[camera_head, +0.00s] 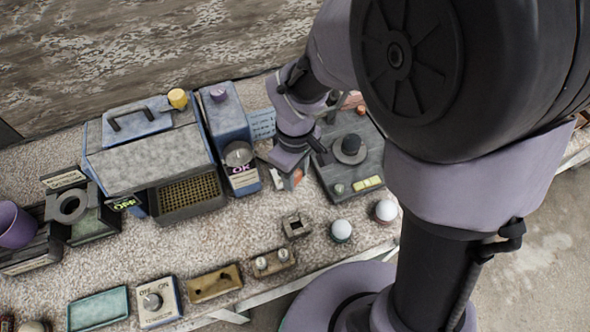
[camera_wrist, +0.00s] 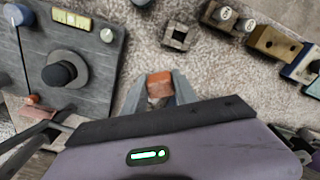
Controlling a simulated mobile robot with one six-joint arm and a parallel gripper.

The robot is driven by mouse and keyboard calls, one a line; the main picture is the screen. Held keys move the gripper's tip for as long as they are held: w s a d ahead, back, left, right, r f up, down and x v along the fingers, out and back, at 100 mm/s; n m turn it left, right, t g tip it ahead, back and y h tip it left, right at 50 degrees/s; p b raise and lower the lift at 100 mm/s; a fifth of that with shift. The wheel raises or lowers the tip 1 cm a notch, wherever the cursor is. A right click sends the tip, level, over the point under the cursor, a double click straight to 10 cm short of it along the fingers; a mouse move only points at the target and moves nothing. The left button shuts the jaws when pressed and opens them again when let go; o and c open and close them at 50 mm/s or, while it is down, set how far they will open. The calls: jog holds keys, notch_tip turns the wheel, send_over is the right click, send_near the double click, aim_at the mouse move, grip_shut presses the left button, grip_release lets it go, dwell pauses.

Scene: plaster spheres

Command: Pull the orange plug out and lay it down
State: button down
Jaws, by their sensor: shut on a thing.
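The orange plug is a small orange-red block held between the grey fingers of my gripper (camera_wrist: 157,92) in the wrist view, with its orange face (camera_wrist: 159,80) showing. In the head view a bit of the orange plug (camera_head: 297,178) shows at the tip of my gripper (camera_head: 287,178), between the blue device and the dark panel. My gripper is shut on it. A small square block (camera_head: 296,224) with a dark hole stands apart from the plug; it also shows in the wrist view (camera_wrist: 176,37). I cannot tell whether the plug touches the surface below.
The dark panel (camera_head: 335,178) with a black knob (camera_head: 350,147) is close on the right. The blue device (camera_head: 241,170) marked OK is close on the left. Two white spheres (camera_head: 341,230) (camera_head: 386,210) stand in front. Speckled table (camera_head: 215,250) is bare between things.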

jog(key=f+b, duration=0.1)
jog(key=f, duration=0.1)
jog(key=f+b, duration=0.1)
jog(key=shift+w+f, duration=0.2)
jog(key=shift+f, duration=0.15)
jog(key=b, duration=0.5)
send_over(295, 205)
notch_tip(295, 205, down, 6)
jog(key=shift+r, duration=0.2)
jog(key=shift+f, duration=0.7)
dwell(0.9)
jog(key=c, duration=0.9)
grip_release()
jog(key=shift+r, duration=0.1)
jog(key=shift+r+p, duration=1.6)
jog(key=shift+r, duration=0.35)
